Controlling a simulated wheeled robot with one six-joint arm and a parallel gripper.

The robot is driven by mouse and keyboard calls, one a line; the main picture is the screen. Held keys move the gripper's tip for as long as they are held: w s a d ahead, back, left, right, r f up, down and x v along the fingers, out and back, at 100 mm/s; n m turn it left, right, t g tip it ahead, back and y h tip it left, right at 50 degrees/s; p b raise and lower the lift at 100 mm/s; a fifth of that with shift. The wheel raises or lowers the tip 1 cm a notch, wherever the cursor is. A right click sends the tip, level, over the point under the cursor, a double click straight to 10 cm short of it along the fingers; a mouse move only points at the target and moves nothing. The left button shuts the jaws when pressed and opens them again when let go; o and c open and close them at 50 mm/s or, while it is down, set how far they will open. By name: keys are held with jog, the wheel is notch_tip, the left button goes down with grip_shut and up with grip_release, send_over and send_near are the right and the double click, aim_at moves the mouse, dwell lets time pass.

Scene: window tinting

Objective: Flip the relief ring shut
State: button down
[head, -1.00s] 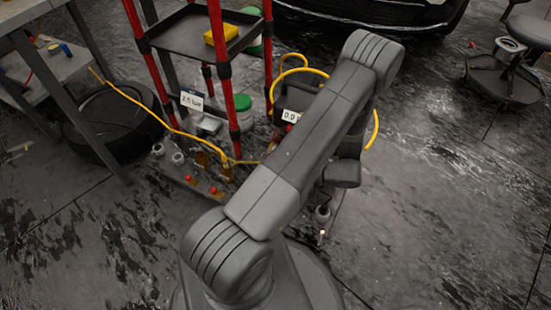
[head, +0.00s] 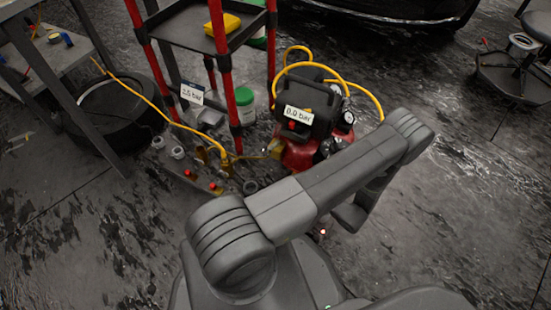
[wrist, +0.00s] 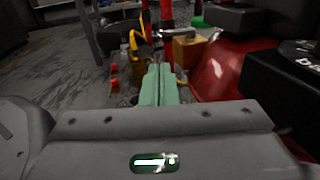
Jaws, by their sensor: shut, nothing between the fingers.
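My gripper (wrist: 160,85) shows in the wrist view with its two green fingers shut together and nothing between them. A red compressor (head: 299,154) with a black top and a "0.0 bar" label stands beyond my arm in the head view. Its red tank (wrist: 222,72) is close on the right of my fingers in the wrist view. A brass-coloured block (wrist: 188,50) with a silvery part across its top is just beyond the fingertips. I cannot make out the relief ring for certain. My gripper is hidden behind my arm in the head view.
A plate with red knobs (head: 187,172) and fittings lies left of the compressor. A yellow hose (head: 150,107) runs to it. A red-posted cart (head: 230,85) stands behind, with a "2.5 bar" tag (head: 191,93).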

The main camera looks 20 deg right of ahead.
aim_at(269, 154)
jog(key=b+x, duration=0.2)
jog(key=x, duration=1.2)
jog(key=shift+a, duration=0.1)
